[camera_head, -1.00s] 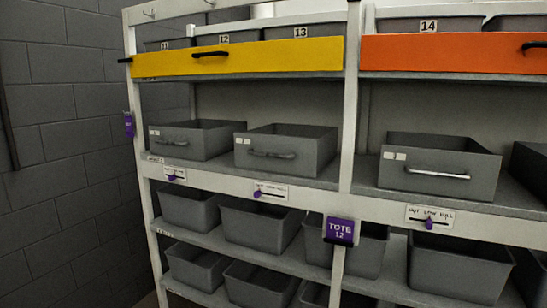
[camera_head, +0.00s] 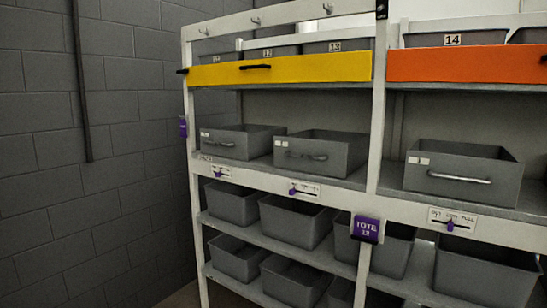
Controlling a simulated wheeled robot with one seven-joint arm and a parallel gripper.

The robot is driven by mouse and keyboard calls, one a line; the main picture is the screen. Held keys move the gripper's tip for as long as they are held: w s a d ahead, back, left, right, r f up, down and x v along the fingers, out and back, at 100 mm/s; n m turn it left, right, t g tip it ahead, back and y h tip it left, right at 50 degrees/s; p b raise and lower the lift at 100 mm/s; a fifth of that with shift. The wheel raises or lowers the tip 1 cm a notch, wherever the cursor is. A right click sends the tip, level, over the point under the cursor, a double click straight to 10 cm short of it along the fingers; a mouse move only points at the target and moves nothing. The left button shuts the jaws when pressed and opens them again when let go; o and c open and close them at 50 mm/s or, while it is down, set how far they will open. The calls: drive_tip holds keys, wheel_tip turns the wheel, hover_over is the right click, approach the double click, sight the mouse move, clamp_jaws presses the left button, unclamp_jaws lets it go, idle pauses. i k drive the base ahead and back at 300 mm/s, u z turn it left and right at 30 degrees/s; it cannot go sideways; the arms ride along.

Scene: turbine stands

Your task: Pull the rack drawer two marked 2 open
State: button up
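A white rack holds grey drawers on its middle shelf. The left drawer (camera_head: 228,140) has a dark handle and small pale labels. The middle drawer (camera_head: 318,151) has a dark handle and two pale labels. The right drawer (camera_head: 462,176) has a bright metal handle and two pale labels. The drawer labels are too small to read, so I cannot tell which one is marked 2. All three sit on the shelf with their fronts facing out. My gripper is not in view.
Above are a yellow panel (camera_head: 285,69) and an orange panel (camera_head: 465,64), with numbered bins behind. Below, several open grey totes (camera_head: 293,220) fill lower shelves. A purple tag (camera_head: 367,229) reads TOTE 12. White slider plates line the shelf edge. A grey block wall (camera_head: 115,150) stands left.

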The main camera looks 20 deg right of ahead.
sight(326, 153)
drive_tip(key=u, duration=0.3)
drive_tip(key=i, duration=0.95)
drive_tip(key=u, duration=0.05)
